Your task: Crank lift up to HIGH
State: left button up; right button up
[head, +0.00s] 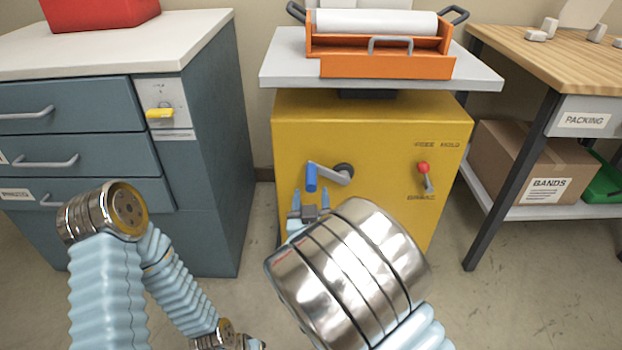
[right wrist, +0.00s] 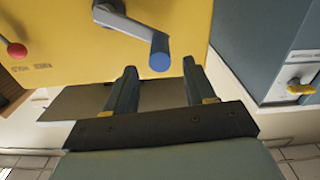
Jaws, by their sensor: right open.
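The lift is a yellow cabinet (head: 370,125) with a grey top plate (head: 283,68). On its front is a crank with a grey arm and a blue handle (head: 311,177), left of the dark hub (head: 344,171). My right gripper (head: 311,200) is open and empty just below the blue handle. In the right wrist view the blue handle (right wrist: 159,54) shows just beyond the gap between the open fingers (right wrist: 159,72); contact cannot be told. A red-knobbed lever (head: 423,169) sits right of the crank. My left arm is at the lower left; its fingers do not show.
An orange tray (head: 385,66) with a white roll (head: 375,22) rests on the lift's top. A blue-grey drawer cabinet (head: 215,130) with a yellow-handled switch (head: 160,113) stands left. A packing table (head: 545,50) stands right, with a cardboard box (head: 525,150) below. Floor shows between them.

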aim_at(311, 179)
jog(key=w, duration=0.7)
jog(key=shift+w, duration=0.1)
jog(key=shift+c, duration=0.2)
grip_shut()
